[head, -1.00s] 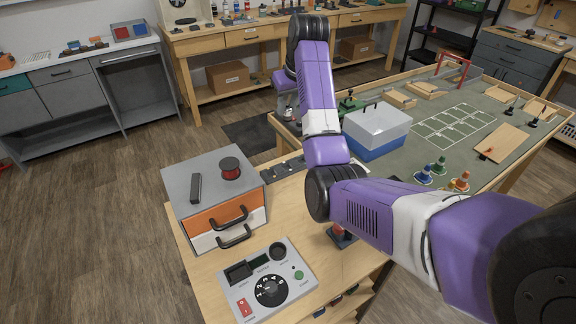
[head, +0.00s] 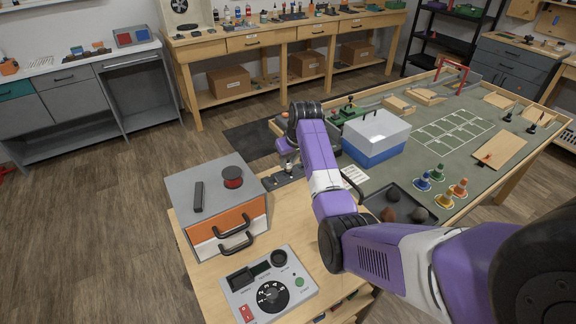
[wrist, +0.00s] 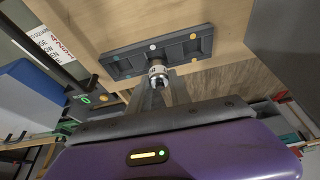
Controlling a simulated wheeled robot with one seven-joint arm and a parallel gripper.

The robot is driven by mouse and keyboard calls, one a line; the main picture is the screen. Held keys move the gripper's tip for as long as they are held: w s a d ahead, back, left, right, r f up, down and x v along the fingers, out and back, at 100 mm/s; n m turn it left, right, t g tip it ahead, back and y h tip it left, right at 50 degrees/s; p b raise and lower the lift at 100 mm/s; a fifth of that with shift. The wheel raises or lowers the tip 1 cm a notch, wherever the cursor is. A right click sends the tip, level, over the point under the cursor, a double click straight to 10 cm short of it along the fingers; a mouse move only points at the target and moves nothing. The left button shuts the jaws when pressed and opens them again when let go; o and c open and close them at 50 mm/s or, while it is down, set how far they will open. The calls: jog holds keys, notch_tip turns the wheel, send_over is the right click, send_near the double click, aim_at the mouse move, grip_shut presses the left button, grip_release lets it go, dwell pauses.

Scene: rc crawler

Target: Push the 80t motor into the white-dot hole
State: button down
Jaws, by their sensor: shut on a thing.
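My gripper (wrist: 158,92) is shut on the motor (wrist: 157,72), a small silver cylinder with a pale band, in the wrist view. The dark grey plate (wrist: 135,61) lies flat on the wooden bench just beyond it, with a row of recesses and small dots. The motor overlaps the plate's near edge by the middle dot in this view; I cannot tell whether it touches the plate. In the head view my gripper (head: 288,163) is above the plate (head: 283,178), at the bench's far edge.
A grey cabinet with an orange drawer (head: 225,221) stands left of the plate. A control panel (head: 262,285) with a dial is at the front.

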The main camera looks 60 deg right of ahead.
jog(key=shift+f, duration=1.3)
jog(key=shift+f, duration=0.15)
jog(key=c, duration=1.2)
grip_release()
jog(key=v, duration=1.2)
jog(key=shift+b, duration=0.3)
